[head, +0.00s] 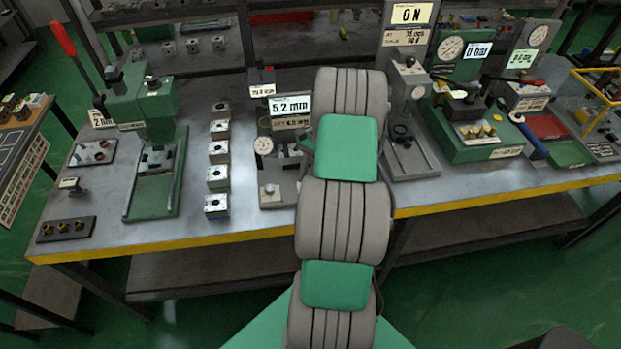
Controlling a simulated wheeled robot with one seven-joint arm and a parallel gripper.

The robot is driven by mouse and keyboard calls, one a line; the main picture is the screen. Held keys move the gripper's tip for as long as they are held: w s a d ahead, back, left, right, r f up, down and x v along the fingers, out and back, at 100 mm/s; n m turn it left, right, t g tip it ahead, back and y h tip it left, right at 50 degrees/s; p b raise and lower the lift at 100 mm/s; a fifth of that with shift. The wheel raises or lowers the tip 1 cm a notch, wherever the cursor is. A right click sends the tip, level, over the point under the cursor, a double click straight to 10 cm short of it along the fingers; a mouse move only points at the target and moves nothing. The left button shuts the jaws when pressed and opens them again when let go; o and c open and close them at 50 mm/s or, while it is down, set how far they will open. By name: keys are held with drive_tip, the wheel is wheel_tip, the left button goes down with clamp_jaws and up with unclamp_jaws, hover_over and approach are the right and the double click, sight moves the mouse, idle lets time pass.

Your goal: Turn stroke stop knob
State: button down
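A gauge station (282,165) with a round dial (263,145) and a display reading 5.2 mm (290,106) stands on the bench, left of my arm. A small pale block with a knob-like top (269,191) sits at its front. I cannot tell which part is the stroke stop knob; it may be hidden behind my arm, which covers the station's right side. My arm reaches up the middle of the picture over the bench edge. My gripper is hidden behind it.
The bench (195,220) has a yellow front edge. A green lever press (150,130) and a row of small blocks (218,153) stand left. Bare bench shows between the stations.

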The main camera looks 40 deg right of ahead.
drive_tip(key=n+b, duration=0.1)
drive_tip(key=n+g+b, duration=0.1)
drive_tip(key=n, duration=0.1)
drive_tip(key=shift+w+f, duration=0.15)
drive_tip(key=shift+f, duration=0.15)
drive_tip(key=n+h+b, duration=0.1)
drive_tip(key=n+b, duration=0.1)
drive_tip(key=b, duration=0.2)
drive_tip(key=shift+w+a+n+g, duration=0.1)
drive_tip(key=shift+a+n+g, duration=0.05)
drive_tip(key=shift+n+g, duration=0.2)
drive_tip(key=shift+a+r+n+g+h+b, duration=0.15)
drive_tip(key=shift+n+g+b, duration=0.1)
drive_tip(key=shift+n, duration=0.3)
drive_tip(key=shift+d+r+n+g+h+b, duration=0.1)
drive_tip(key=shift+n+g+h+b, duration=0.1)
drive_tip(key=shift+n, duration=0.3)
drive_tip(key=shift+a+r+n+h+p, duration=0.1)
drive_tip(key=shift+n+h+p, duration=0.25)
drive_tip(key=shift+n, duration=0.65)
drive_tip(key=c, duration=1.1)
unclamp_jaws()
drive_tip(key=shift+o, duration=0.2)
drive_tip(key=p+v, duration=0.3)
drive_tip(key=v, duration=0.4)
drive_tip(key=shift+w+r, duration=0.2)
drive_tip(key=shift+r, duration=0.05)
